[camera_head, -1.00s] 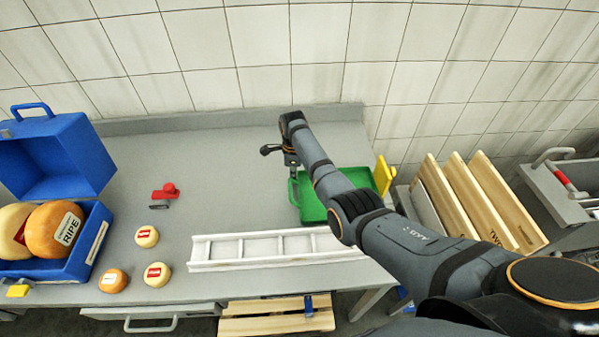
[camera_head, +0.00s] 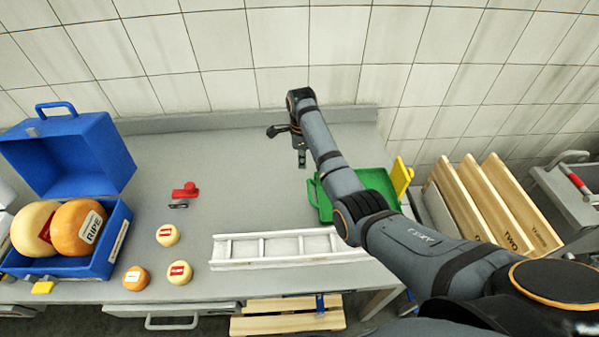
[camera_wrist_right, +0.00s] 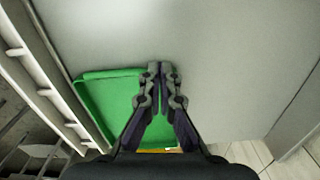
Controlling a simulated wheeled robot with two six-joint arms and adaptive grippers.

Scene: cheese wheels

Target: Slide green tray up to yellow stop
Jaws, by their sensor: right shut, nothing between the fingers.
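The green tray (camera_head: 370,181) lies on the grey table near its right end, partly hidden behind my right arm. The yellow stop (camera_head: 401,176) stands at the tray's right side; I cannot tell whether they touch. My right gripper (camera_head: 302,162) is shut and empty, pointing down left of the tray in the head view. In the right wrist view, the shut fingertips (camera_wrist_right: 160,68) overlap the edge of the green tray (camera_wrist_right: 105,100), and a sliver of the yellow stop (camera_wrist_right: 158,150) shows below. My left gripper is out of view.
A white divided rack (camera_head: 290,248) lies along the table's front edge. A blue case (camera_head: 75,150) with cheese wheels stands at the left. Small cheeses (camera_head: 168,235) and a red-handled item (camera_head: 185,190) lie nearby. Wooden boards (camera_head: 480,205) stand at the right. The table's middle back is clear.

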